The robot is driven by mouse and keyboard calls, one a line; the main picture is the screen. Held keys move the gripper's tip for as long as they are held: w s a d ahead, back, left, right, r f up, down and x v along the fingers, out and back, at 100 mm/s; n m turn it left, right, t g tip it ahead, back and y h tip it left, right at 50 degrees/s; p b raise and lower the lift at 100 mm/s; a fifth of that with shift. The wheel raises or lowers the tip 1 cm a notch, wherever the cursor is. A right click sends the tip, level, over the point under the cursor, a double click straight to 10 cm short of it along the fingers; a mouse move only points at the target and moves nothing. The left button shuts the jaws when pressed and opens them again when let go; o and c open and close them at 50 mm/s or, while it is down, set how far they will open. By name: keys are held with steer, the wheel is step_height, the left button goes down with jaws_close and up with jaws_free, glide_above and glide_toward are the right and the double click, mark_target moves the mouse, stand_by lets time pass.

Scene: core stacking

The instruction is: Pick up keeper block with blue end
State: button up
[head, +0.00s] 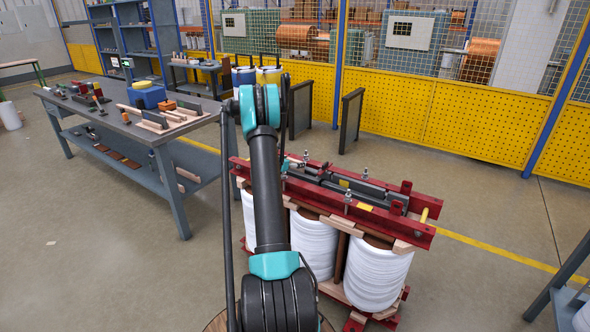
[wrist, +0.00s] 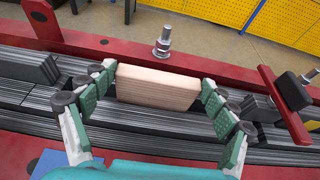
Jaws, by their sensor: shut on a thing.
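My gripper (wrist: 157,80) is shut on a pale wood-coloured block (wrist: 157,88), with teal fingers at its left and right ends. The block is over the dark laminated core (wrist: 150,122) between red beams; I cannot tell whether it touches the core. No blue end shows on the block; its ends are covered by the fingers. A flat blue patch (wrist: 58,163) shows at the lower left of the wrist view. In the head view, my gripper (head: 287,164) is over the core's left part, mostly behind my arm, and the block cannot be made out.
A bolt (wrist: 162,42) rises from the far beam, and a red clamp piece (wrist: 285,105) stands right of my gripper. A workbench (head: 150,137) with small parts is at the left. Yellow fencing (head: 450,120) stands behind.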

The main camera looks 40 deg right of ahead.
steer(key=shift+r, duration=0.1)
steer(key=shift+c, duration=0.3)
step_height(320, 180, up, 20)
steer(key=w+a+f+n+t+y, duration=0.1)
steer(key=a+f+n+t+y, duration=0.1)
steer(key=a, duration=1.1)
steer(key=w+a+f+n+t+y, duration=0.1)
steer(key=w+a+f+n+t, duration=0.15)
steer(key=a, duration=0.95)
steer(key=s+a+f+n+t+y, duration=0.1)
steer(key=s+a+n+y, duration=0.1)
steer(key=a, duration=1)
steer(key=s+a+n+t+y, duration=0.2)
steer(key=s+a, duration=0.5)
steer(key=a, duration=0.5)
steer(key=shift+s+a+f+n+y, duration=0.25)
steer(key=shift+f+n+y, duration=0.1)
steer(key=shift+n+y, duration=0.5)
steer(key=shift+w+t, duration=0.15)
steer(key=shift+t, duration=0.1)
